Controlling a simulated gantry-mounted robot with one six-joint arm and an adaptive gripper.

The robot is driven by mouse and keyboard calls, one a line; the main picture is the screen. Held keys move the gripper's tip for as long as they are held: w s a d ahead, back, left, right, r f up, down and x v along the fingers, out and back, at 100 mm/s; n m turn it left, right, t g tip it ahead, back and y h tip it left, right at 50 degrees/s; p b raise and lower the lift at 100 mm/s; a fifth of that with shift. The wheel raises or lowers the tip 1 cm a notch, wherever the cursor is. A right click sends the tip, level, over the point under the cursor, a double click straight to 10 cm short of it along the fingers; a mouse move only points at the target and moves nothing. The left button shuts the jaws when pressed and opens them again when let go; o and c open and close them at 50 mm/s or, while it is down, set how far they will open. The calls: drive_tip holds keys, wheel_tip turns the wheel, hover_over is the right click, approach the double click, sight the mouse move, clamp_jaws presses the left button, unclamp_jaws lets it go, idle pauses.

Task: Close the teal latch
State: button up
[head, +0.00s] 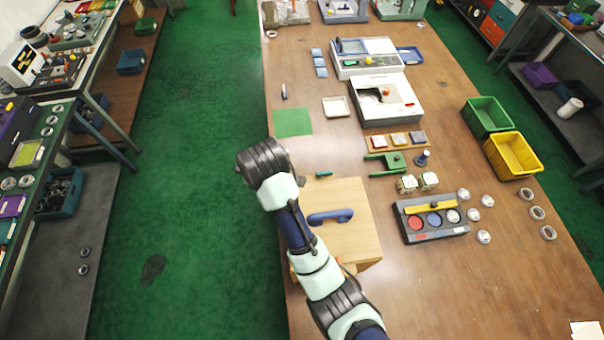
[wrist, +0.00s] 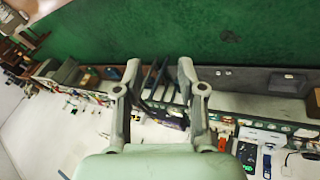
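A small teal piece (head: 324,174), which looks like the teal latch, lies at the far edge of a light wooden box (head: 350,240) in the head view. It is too small to tell whether it is open or closed. A dark blue handle (head: 330,216) sits on the box top. My arm crosses the box's left side and hides part of it. My gripper (wrist: 160,68) shows in the wrist view with its fingers apart and nothing between them. It faces the green floor and a side bench, away from the box. I cannot make out its fingers in the head view.
Right of the box stand a dark tray with coloured round wells (head: 432,234), several metal rings (head: 484,237) and a green clamp-like fixture (head: 385,162). Green (head: 487,115) and yellow (head: 513,155) bins stand at the right edge.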

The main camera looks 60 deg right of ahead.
drive_tip(key=s+d+f+n+g+b, duration=0.1)
drive_tip(key=s+d+f, duration=0.1)
drive_tip(key=d, duration=0.3)
drive_tip(key=s+d+f+n+g+b, duration=0.1)
drive_tip(key=s+d+f+g, duration=0.15)
drive_tip(key=d, duration=0.35)
drive_tip(key=n+g+y+b, duration=0.1)
drive_tip(key=n+g+y, duration=0.1)
drive_tip(key=y, duration=0.1)
hover_over(324, 172)
drive_tip(key=shift+s+d+f+t, duration=0.1)
drive_tip(key=shift+f+t, duration=0.05)
drive_tip(key=shift+f, duration=0.4)
drive_tip(key=shift+s+d+f+t, duration=0.1)
drive_tip(key=shift+f, duration=0.45)
wheel_tip(324, 172, down, 8)
drive_tip(key=shift+w+a+r, duration=0.1)
drive_tip(key=shift+a, duration=0.05)
clamp_jaws()
